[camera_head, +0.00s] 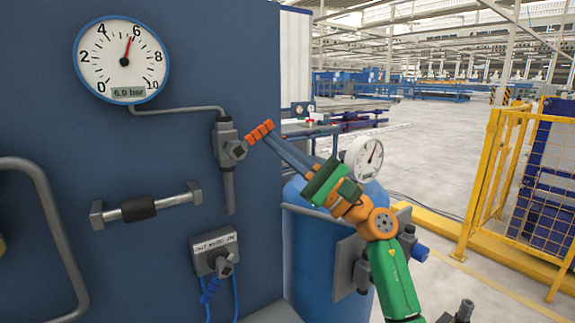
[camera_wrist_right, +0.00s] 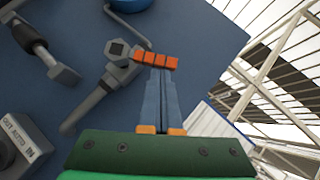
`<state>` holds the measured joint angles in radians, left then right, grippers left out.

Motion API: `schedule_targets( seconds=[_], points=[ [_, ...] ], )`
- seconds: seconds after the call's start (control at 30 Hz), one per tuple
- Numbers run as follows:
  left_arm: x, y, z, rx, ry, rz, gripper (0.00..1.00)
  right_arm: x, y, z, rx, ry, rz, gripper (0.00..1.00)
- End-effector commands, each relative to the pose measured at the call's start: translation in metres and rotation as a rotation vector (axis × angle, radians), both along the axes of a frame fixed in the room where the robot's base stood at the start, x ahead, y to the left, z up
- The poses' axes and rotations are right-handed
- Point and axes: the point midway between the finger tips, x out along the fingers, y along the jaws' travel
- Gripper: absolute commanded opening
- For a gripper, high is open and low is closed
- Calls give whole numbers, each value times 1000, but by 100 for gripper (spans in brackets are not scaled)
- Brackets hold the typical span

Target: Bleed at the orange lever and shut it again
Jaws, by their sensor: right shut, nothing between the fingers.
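The orange lever (camera_head: 259,132) sits on a grey valve (camera_head: 230,149) on the dark blue panel and points right and slightly up. It also shows in the right wrist view (camera_wrist_right: 156,60). My right gripper (camera_head: 270,139) has its long blue-grey fingers together, empty, with the tips at the lever's outer part; I cannot tell whether they touch it. The round gauge (camera_head: 122,60) above has its red needle near 6 and its display reads 6.0 bar. My left gripper is not in view.
A horizontal bar with a black grip (camera_head: 140,208) is on the panel. A blue tank (camera_head: 305,240) stands to the right, and a yellow fence (camera_head: 490,180) further right.

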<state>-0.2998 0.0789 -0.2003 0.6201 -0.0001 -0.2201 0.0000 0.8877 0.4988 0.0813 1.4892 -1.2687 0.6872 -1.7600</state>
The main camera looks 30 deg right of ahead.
Motion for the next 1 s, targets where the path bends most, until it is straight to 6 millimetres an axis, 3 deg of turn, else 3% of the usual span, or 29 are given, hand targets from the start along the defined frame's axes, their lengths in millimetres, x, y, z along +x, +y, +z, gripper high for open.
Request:
schedule_targets(
  seconds=[0.23,0.5,0.7,1.0],
  points=[
    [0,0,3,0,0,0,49,0,3,19,-230,-33,-2,0],
    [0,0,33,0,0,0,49,-1,9,39,-481,-68,1,0],
    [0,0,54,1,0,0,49,-2,16,47,-652,-93,2,0],
    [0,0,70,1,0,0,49,-3,25,50,-810,-113,4,0]
  ],
)
